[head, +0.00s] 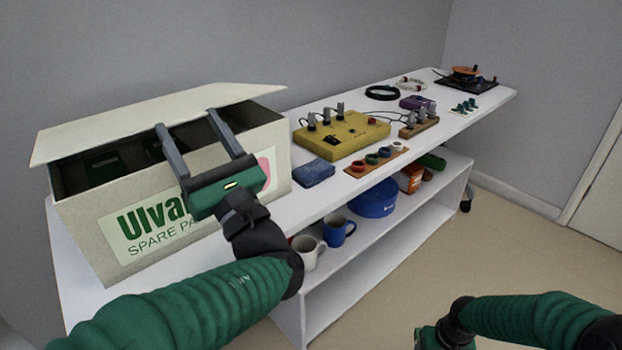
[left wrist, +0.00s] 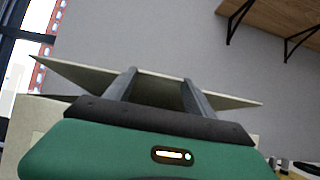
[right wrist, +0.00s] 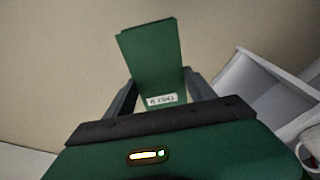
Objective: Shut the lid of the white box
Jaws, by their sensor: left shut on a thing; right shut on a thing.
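The white box (head: 85,225) with an "Ulva… SPARE PA…" label stands at the near left end of the table. Its lid (head: 150,118) is partly open, hinged at the back, with a gap along the front showing dark contents. My left gripper (head: 187,120) is in front of the box, its two spread fingers reaching up to the lid's front edge. It is shut on the lid, though the exact contact is hard to see. The lid also shows in the left wrist view (left wrist: 85,75). My right gripper (right wrist: 160,95) is shut on a green block (right wrist: 152,60) with a white label.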

